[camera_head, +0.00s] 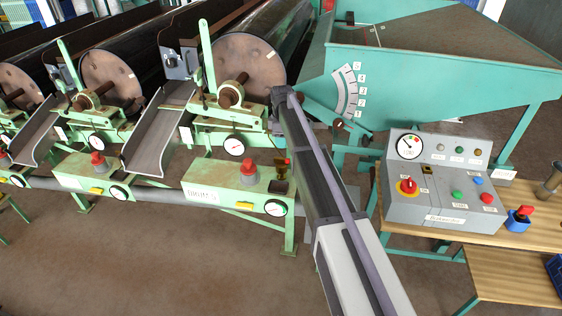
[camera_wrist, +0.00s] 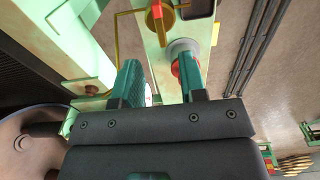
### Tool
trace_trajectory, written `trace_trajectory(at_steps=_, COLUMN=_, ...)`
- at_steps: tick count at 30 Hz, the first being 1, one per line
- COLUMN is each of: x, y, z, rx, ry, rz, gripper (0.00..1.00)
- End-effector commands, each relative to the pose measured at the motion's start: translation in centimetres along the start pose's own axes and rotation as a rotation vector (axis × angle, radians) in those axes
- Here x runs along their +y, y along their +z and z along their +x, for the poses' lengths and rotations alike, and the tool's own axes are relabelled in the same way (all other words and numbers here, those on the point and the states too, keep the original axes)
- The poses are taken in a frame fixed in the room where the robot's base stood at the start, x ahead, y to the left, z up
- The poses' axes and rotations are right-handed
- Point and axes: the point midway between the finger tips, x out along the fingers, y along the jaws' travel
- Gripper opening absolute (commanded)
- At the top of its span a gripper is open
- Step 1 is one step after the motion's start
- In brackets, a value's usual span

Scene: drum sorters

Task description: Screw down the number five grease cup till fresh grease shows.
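My gripper (camera_wrist: 159,70) is open in the wrist view, with two teal fingers apart and nothing held between them. A brass cup with a red part (camera_wrist: 155,18) lies beyond the fingertips at the top. A red knob on a grey round base (camera_wrist: 182,62) is partly hidden behind the right finger. In the head view the brass cup (camera_head: 281,170) stands at the right end of the nearest drum's green panel, beside the red knob (camera_head: 248,170). My gripper's end (camera_head: 281,95) is near that drum's bearing; its fingers are hard to make out. Which cup is number five cannot be told.
The large drum (camera_head: 262,62) and green bearing stand (camera_head: 232,112) are close to my arm. A teal hopper (camera_head: 440,70) is behind it. A grey control box (camera_head: 445,185) sits on a wooden bench at right. Brown floor in front is clear.

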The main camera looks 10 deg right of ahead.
Motion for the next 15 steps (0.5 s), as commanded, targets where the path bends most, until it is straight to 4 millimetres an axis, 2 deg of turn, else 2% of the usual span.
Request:
trace_trajectory(at_steps=1, x=0.0, y=0.0, z=2.3, rx=0.0, ry=0.0, rz=0.0, gripper=0.38)
trace_trajectory(at_steps=7, x=0.0, y=0.0, z=7.1, rx=0.0, ry=0.0, rz=0.001, gripper=0.38)
trace_trajectory(at_steps=11, x=0.0, y=0.0, z=8.7, rx=0.0, ry=0.0, rz=0.001, gripper=0.38)
trace_trajectory(at_steps=15, x=0.0, y=0.0, z=8.8, rx=0.0, ry=0.0, rz=0.001, gripper=0.38)
